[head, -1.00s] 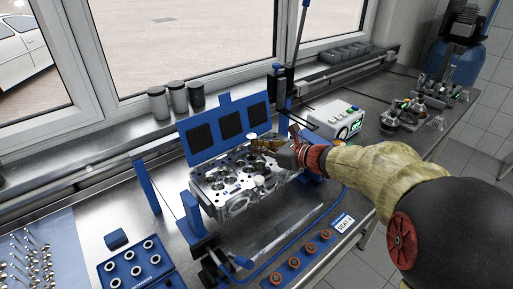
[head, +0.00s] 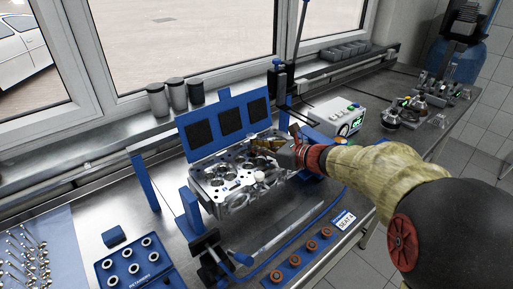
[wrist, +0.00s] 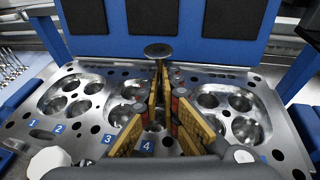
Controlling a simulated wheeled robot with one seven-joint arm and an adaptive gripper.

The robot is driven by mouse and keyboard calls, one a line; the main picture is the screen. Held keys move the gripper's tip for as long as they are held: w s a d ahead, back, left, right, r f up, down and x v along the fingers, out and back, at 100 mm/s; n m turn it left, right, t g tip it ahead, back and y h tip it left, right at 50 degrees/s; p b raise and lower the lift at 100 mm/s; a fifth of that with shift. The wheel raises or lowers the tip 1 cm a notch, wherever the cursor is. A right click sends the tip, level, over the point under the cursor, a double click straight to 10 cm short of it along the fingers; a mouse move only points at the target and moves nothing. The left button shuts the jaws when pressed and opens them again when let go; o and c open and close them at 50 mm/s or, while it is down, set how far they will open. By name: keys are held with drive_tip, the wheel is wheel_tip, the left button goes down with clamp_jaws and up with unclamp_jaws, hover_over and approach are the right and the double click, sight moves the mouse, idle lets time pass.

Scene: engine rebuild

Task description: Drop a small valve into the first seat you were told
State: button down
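The cylinder head (head: 212,198) lies in a blue fixture with its chambers facing up. In the wrist view its deck (wrist: 85,85) carries blue number tags, with the 4 tag (wrist: 146,146) just below the fingers. My gripper (wrist: 161,80) has its yellow-padded fingers close together around a thin stem. A valve with a dark round head (wrist: 158,50) stands upright, stem down, between the fingertips. Its head is above the deck. The lower stem is hidden by the fingers. In the head view my gripper (head: 266,145) is over the far right part of the cylinder head.
Loose valves (head: 28,255) lie on a light mat at left. A blue tray of rings (head: 118,278) and a row of orange-brown parts (head: 293,260) are at the front. A SEAT card (head: 344,220) lies at right; its number is too small to be sure of. Blue padded panel (head: 255,112) stands behind.

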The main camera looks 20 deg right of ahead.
drive_tip(key=shift+f+b, duration=0.5)
idle(0.3)
drive_tip(key=c, duration=2)
unclamp_jaws()
drive_tip(key=shift+o, duration=0.2)
drive_tip(key=v, duration=1.2)
